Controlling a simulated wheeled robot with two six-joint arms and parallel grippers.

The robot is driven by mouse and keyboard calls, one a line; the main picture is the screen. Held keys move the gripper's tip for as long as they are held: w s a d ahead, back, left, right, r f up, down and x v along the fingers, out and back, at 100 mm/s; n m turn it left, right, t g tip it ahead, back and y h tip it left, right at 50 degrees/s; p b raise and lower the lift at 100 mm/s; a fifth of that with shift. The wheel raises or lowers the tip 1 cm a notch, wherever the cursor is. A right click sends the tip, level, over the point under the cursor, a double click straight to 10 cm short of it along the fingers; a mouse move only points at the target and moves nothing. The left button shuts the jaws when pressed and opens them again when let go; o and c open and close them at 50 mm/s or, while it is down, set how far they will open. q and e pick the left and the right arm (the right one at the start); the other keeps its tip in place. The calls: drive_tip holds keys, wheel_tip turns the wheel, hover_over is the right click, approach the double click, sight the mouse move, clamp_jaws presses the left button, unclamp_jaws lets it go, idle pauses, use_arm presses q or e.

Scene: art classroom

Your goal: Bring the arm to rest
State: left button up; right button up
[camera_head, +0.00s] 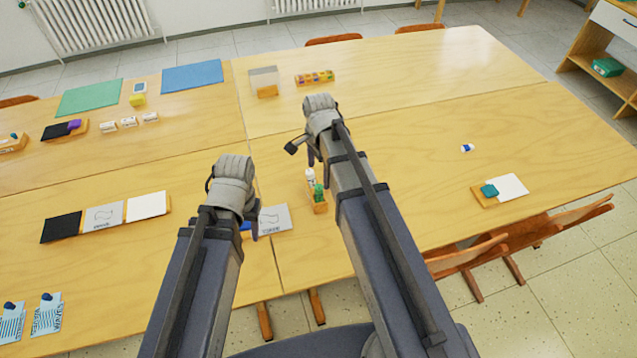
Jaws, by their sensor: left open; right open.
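My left gripper (252,224) is at the end of the arm that comes in on the left, over the near edge of the table (430,150). Its fingers are mostly hidden behind its grey wrist; it is open. My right gripper (311,150) is further forward and to the right, above the middle of the table. It is open, with nothing seen in it. A small wooden holder (319,205) with a white bottle (310,176) and a green item stands just below the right gripper. A grey card (275,220) lies beside the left gripper, partly covered by it.
Black, grey and white sheets (147,206) lie at left. Blue (192,76) and green mats (90,97) lie at the back left. A wooden tray of colours (314,78) sits at the back. Chairs (465,255) stand at the near right edge. The right half of the table is largely clear.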

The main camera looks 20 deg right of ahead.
idle(0.4)
drive_tip(key=s+a+n, duration=0.5)
drive_tip(key=s+n, duration=0.2)
drive_tip(key=n, duration=0.2)
drive_tip(key=s+a+n+h, duration=0.1)
drive_tip(key=s+a+n, duration=0.4)
drive_tip(key=n, duration=0.5)
drive_tip(key=shift+s+a, duration=0.25)
drive_tip(key=shift+s, duration=0.85)
drive_tip(key=shift+d, duration=0.1)
